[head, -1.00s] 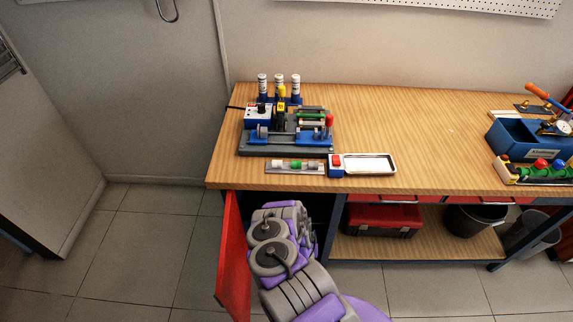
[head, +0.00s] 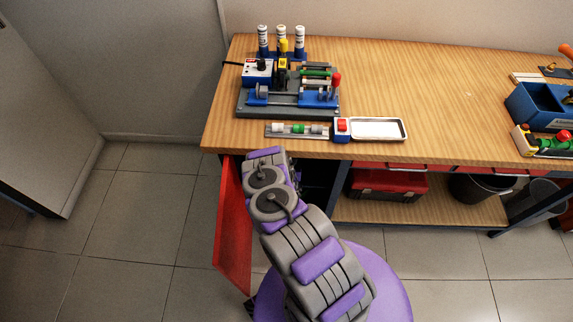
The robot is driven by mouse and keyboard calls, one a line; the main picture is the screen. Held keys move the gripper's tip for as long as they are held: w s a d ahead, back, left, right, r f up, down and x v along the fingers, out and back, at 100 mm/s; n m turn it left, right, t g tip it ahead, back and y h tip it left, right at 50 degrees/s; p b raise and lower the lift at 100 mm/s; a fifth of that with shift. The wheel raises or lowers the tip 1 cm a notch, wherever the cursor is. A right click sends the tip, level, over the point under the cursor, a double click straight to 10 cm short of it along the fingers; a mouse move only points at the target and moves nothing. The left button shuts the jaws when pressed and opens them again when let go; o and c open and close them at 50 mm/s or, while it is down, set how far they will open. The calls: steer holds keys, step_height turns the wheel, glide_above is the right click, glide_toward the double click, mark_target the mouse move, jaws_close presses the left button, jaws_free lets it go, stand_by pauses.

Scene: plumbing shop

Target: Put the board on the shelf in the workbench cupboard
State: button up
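The workbench cupboard is at the bench's left end, under the top. Its red door (head: 233,228) stands open toward me. The dark cupboard interior (head: 316,178) shows only as a strip to the right of my arm. My arm reaches forward into the cupboard opening, and its far end goes under the bench edge. My gripper is hidden there, so I cannot see its fingers or anything in them. The shelf inside the cupboard is hidden. I cannot make out the board for certain in this view.
On the wooden bench top (head: 430,100) stand a blue-grey fixture (head: 290,98), a strip of fittings (head: 297,130) and a white tray (head: 378,129). Right of the cupboard are a red toolbox (head: 388,185) and a black bin (head: 480,187). The tiled floor at left (head: 130,215) is clear.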

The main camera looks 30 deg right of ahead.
steer(key=shift+w+f, duration=0.2)
steer(key=shift+w, duration=0.65)
steer(key=shift+w+a+r, duration=0.1)
steer(key=shift+w+a, duration=0.05)
steer(key=shift+w, duration=0.05)
steer(key=f+b, duration=0.2)
steer(key=f, duration=0.1)
steer(key=shift+w+a, duration=0.2)
steer(key=shift+a, duration=0.2)
steer(key=shift+f+b, duration=0.25)
steer(key=shift+b, duration=0.05)
steer(key=shift+d, duration=0.35)
steer(key=o, duration=1)
steer(key=shift+d, duration=0.1)
steer(key=shift+c, duration=0.2)
steer(key=shift+o, duration=1.1)
steer(key=shift+a, duration=0.25)
steer(key=shift+a+r, duration=0.1)
